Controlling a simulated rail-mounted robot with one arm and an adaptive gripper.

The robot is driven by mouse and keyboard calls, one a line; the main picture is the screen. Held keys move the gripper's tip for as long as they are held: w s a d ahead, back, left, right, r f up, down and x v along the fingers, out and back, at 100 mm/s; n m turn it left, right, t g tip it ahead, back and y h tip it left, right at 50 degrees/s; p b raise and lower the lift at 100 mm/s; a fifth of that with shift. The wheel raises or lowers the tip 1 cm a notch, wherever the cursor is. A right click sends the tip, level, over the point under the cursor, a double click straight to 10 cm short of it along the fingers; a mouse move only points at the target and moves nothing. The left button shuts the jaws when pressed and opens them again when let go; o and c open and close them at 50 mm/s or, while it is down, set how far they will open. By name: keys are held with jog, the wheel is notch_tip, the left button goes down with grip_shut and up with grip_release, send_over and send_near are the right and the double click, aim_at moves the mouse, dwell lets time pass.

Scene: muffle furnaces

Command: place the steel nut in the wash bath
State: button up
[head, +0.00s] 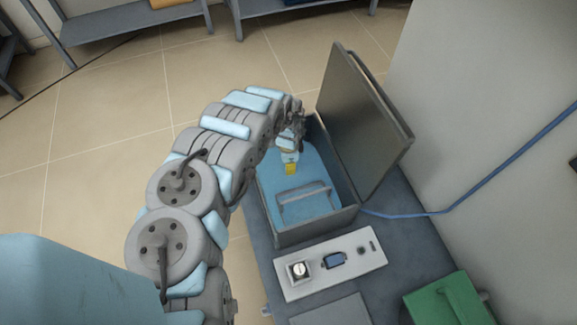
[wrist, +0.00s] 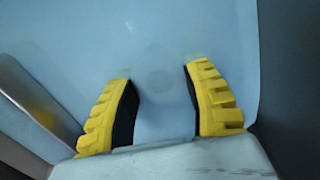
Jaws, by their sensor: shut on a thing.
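The wash bath (head: 312,228) is a grey tank with light blue liquid inside and its lid standing open. My gripper (head: 290,168) reaches into it from above, with its yellow fingertips low over or in the blue liquid. In the wrist view, my gripper (wrist: 158,75) has its two yellow fingers apart, one on each side of a faint round grey shape (wrist: 158,80). This is probably the steel nut, held between the tips, but it is blurred and its contact with the fingers is unclear. The nut cannot be made out in the head view.
The raised dark lid (head: 365,115) stands along the bath's right side. A grey handle (head: 305,200) crosses the front of the bath. A control panel (head: 330,265) sits in front, with a green object (head: 447,300) at the lower right. A blue cable (head: 480,190) runs to the wall.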

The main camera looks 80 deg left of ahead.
jog(key=shift+w+a, duration=0.1)
jog(key=shift+a, duration=0.1)
jog(key=o, duration=1.2)
jog(key=shift+f, duration=0.1)
jog(key=shift+c, duration=0.2)
notch_tip(320, 180, up, 12)
jog(key=p, duration=0.5)
jog(key=shift+r+p, duration=0.2)
jog(key=shift+p, duration=0.1)
